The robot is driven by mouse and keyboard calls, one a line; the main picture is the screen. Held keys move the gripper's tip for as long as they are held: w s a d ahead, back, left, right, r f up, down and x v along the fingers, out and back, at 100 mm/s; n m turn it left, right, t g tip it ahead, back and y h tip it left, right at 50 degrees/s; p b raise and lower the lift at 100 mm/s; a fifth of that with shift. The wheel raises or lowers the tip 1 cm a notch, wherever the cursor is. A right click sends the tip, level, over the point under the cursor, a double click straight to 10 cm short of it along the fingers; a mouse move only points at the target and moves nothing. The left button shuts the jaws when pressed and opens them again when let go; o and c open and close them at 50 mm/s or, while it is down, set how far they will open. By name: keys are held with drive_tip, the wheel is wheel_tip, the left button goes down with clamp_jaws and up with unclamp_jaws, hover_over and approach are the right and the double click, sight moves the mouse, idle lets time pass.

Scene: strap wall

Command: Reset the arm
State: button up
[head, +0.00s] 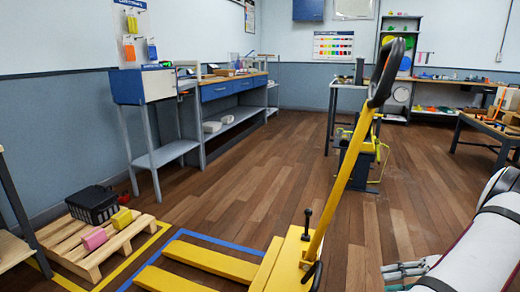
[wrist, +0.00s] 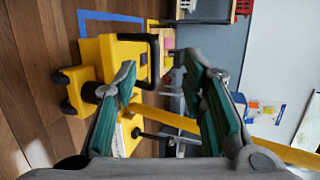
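My gripper (wrist: 161,75) is open in the wrist view, its two teal-padded fingers apart with nothing held between them. In the head view my gripper (head: 397,272) shows at the lower right, at the end of my white arm (head: 475,255), partly cut off by the frame. A yellow pallet jack (head: 290,262) with a long yellow handle (head: 345,185) and black loop grip stands just left of my gripper. In the wrist view the pallet jack (wrist: 96,65) appears turned sideways beyond the fingers, and its yellow bar passes behind them. I see no contact.
A wooden pallet (head: 75,258) with a black crate (head: 92,203), a pink block (head: 95,238) and a yellow block (head: 121,218) lies at lower left. A workbench (head: 225,95) lines the left wall. A wooden table (head: 495,130) stands at right. The middle floor is clear.

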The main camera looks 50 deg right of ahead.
drive_tip(key=w+a+r+n+g+y, duration=0.1)
drive_tip(key=w+a+r+n+g, duration=0.1)
drive_tip(key=w+a+r+g, duration=0.5)
drive_tip(key=w+a+r+n+g, duration=0.2)
drive_tip(key=w+a+r, duration=0.3)
drive_tip(key=w+r, duration=0.55)
drive_tip(key=w+a+r+n+g+h, duration=0.1)
drive_tip(key=w+a+r+g, duration=0.15)
drive_tip(key=a, duration=0.45)
drive_tip(key=w+a+r+n+g+h, duration=0.1)
drive_tip(key=a+r+n, duration=0.1)
drive_tip(key=a+r, duration=0.35)
drive_tip(key=s+a+n+g+h, duration=0.1)
drive_tip(key=s+a+h, duration=0.15)
drive_tip(key=a, duration=0.75)
drive_tip(key=s+a+n+t+h, duration=0.25)
drive_tip(key=s+a+h, duration=0.25)
drive_tip(key=s+a, duration=0.55)
wheel_tip(320, 180, up, 35)
drive_tip(key=d+n+t+p, duration=0.1)
drive_tip(key=t+p, duration=0.2)
drive_tip(key=p, duration=3)
drive_tip(key=shift+s+f, duration=0.15)
drive_tip(key=shift+s, duration=0.2)
drive_tip(key=shift+d+n, duration=0.1)
drive_tip(key=shift+n, duration=0.15)
